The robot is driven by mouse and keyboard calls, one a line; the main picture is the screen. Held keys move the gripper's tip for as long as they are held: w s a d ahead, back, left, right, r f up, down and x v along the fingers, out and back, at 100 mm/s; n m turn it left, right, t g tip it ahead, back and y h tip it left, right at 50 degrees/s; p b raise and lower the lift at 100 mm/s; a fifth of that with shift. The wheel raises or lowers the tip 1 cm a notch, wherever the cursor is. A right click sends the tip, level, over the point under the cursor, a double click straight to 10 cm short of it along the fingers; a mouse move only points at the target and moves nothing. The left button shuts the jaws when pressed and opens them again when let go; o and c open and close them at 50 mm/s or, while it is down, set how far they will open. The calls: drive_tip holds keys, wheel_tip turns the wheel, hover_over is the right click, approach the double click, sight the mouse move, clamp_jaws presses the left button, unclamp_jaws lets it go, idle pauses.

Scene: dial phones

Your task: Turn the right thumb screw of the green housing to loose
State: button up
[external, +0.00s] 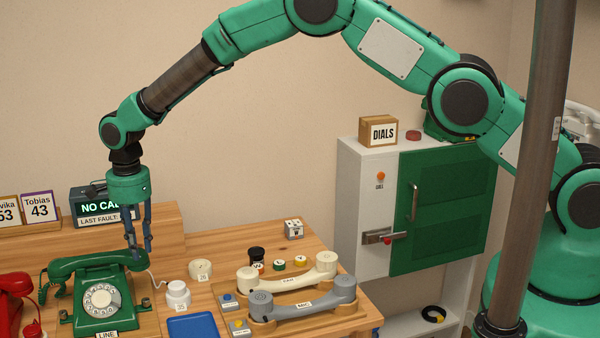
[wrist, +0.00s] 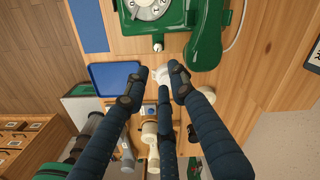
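The green housing (external: 104,299) is a green dial phone at the left of the table, with its handset (external: 85,263) lying along its back. Its right thumb screw (external: 146,303) is a small knob on the right side. In the wrist view the green housing (wrist: 176,40) is at the top, and the pale screw (wrist: 157,46) sticks out from its edge. My gripper (external: 140,252) points down near the handset's right end, above the table. In the wrist view its dark blue fingers (wrist: 158,84) are spread with nothing held; a white jar shows beyond them.
The white jar (external: 178,296) and a cream round container (external: 201,270) stand right of the phone. A blue tray (external: 192,328) lies in front of them. Cream (external: 287,274) and grey (external: 303,297) handsets rest farther right. A red phone (external: 12,300) stands at the left edge.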

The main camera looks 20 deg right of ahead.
drive_tip(key=w+d+r+m+b, duration=0.2)
drive_tip(key=d+r+m, duration=0.1)
drive_tip(key=m, duration=1.2)
drive_tip(key=w+d+r+m+b, duration=0.2)
drive_tip(key=d+r+m, duration=0.2)
drive_tip(key=m, duration=1)
drive_tip(key=shift+d+r+m, duration=0.25)
drive_tip(key=shift+d+m, duration=0.05)
drive_tip(key=shift+m, duration=0.1)
idle(1.9)
drive_tip(key=shift+w, duration=0.1)
idle(0.4)
